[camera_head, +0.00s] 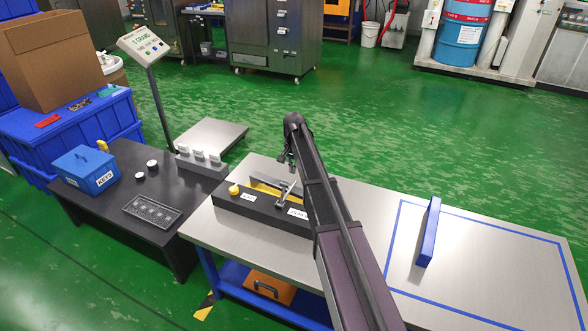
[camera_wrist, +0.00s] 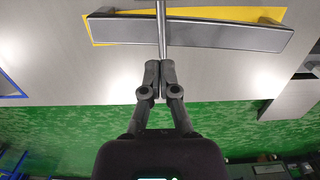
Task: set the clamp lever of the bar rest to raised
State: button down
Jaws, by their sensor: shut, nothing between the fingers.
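The bar rest (camera_head: 263,212) is a long dark block with white labels near the table's back edge. A yellow knob (camera_head: 234,188) is at its left end. A thin metal clamp lever (camera_head: 286,193) shows at its right part, beside my arm; its exact angle is hard to tell. In the wrist view a thin metal rod, seemingly this lever (camera_wrist: 162,32), crosses a grey bar (camera_wrist: 215,36) in front of a yellow plate. My gripper (camera_wrist: 160,68) is shut and empty, its fingertips at the rod's near end; I cannot tell if they touch. It also shows above the rest in the head view (camera_head: 286,160).
A blue bar (camera_head: 428,232) stands inside a blue taped outline on the table's right (camera_head: 500,260). A black table at left holds a blue box (camera_head: 86,170), a dark tray (camera_head: 152,210) and a grey block (camera_head: 200,164). A scale display (camera_head: 144,43) stands behind.

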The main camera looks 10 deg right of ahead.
aim_at(292, 186)
jog(key=shift+s+a+f+b, duration=0.1)
jog(key=shift+s+f+b, duration=0.05)
jog(key=shift+f+b, duration=1.8)
jog(key=shift+s+a+r+p, duration=0.5)
jog(key=shift+s+a+p, duration=0.05)
jog(key=shift+s+p, duration=0.25)
jog(key=shift+s+a+r+p, duration=0.35)
jog(key=shift+s+a, duration=0.2)
jog(key=shift+s, duration=0.15)
jog(key=shift+d, duration=0.15)
jog(key=shift+s+r, duration=0.1)
